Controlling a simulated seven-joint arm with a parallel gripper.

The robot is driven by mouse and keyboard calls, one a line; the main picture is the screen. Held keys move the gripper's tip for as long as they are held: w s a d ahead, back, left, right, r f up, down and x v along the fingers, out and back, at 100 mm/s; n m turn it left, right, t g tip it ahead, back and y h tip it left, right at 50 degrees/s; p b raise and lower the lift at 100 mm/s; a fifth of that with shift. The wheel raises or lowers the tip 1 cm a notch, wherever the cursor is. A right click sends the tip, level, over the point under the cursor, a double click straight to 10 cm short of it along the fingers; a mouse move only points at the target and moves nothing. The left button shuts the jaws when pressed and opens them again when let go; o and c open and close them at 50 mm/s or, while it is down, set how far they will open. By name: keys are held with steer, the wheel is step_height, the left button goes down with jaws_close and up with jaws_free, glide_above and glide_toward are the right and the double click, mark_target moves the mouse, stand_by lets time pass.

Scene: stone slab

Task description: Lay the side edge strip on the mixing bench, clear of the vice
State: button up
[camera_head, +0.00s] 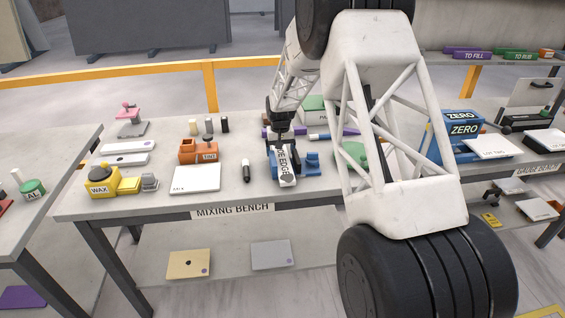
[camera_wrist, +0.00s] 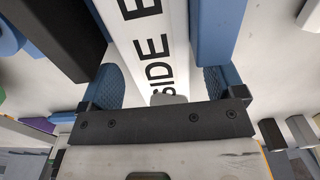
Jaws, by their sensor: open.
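The side edge strip (camera_head: 287,168) is a white bar with black lettering. It stands in the blue vice (camera_head: 311,160) on the mixing bench (camera_head: 120,205). In the wrist view the strip (camera_wrist: 152,45) runs between the blue vice parts (camera_wrist: 216,30). My gripper (camera_head: 281,131) is over the strip's far end. In the wrist view my open gripper (camera_wrist: 162,88) has one blue-padded finger on each side of the strip, with gaps visible. The strip's lower part and the vice's grip on it are hidden.
An orange holder (camera_head: 198,151), yellow wax pot (camera_head: 102,181) and purple bar (camera_head: 350,131) are also on the bench. Bare bench shows along the front edge.

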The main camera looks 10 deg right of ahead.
steer(key=shift+c, duration=0.3)
steer(key=c, duration=1.3)
steer(key=shift+d+r, duration=0.15)
steer(key=shift+r, duration=0.55)
step_height(320, 180, up, 6)
steer(key=shift+f, duration=0.1)
steer(key=d, duration=1.9)
steer(key=shift+d+f, duration=0.15)
steer(key=shift+d, duration=0.2)
